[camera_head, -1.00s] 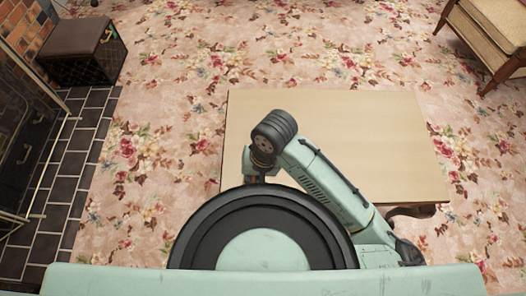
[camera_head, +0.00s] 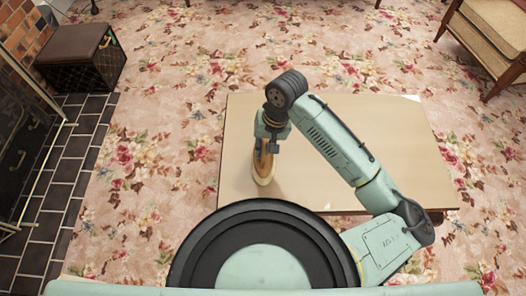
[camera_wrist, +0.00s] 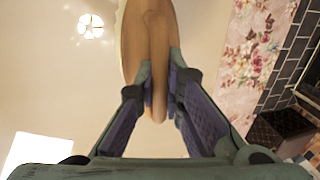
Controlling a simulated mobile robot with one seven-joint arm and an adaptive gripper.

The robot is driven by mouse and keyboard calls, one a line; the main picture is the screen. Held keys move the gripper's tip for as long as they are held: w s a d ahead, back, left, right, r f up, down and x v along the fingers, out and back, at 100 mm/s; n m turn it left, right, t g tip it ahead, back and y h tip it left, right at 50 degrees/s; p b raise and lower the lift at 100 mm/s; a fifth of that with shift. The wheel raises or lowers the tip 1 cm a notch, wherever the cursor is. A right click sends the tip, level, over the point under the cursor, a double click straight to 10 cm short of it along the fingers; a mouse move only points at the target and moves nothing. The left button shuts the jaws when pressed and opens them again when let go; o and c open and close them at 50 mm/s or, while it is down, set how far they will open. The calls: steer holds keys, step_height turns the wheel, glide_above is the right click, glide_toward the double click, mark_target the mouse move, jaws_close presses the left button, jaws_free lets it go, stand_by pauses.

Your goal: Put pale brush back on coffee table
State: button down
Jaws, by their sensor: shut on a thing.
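The pale brush (camera_head: 263,168) has a tan wooden body and hangs below my gripper (camera_head: 266,142) in the head view, over the left part of the coffee table. In the wrist view the brush (camera_wrist: 148,35) lies between the two fingers of my gripper (camera_wrist: 160,82), which are shut on its handle. The coffee table (camera_head: 330,190) has a plain light wooden top. Whether the brush touches the tabletop cannot be told. My arm covers part of the table.
The tabletop looks bare apart from the brush. A dark box-like stool (camera_head: 82,55) stands at upper left beside the fireplace (camera_head: 25,140) and dark tiles. An armchair (camera_head: 490,40) is at upper right. Floral carpet surrounds the table.

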steer(key=shift+d+b+x, duration=0.25)
steer(key=shift+b+x, duration=0.3)
steer(key=shift+x, duration=0.65)
steer(key=c, duration=1.7)
jaws_free()
steer(key=shift+f, duration=0.1)
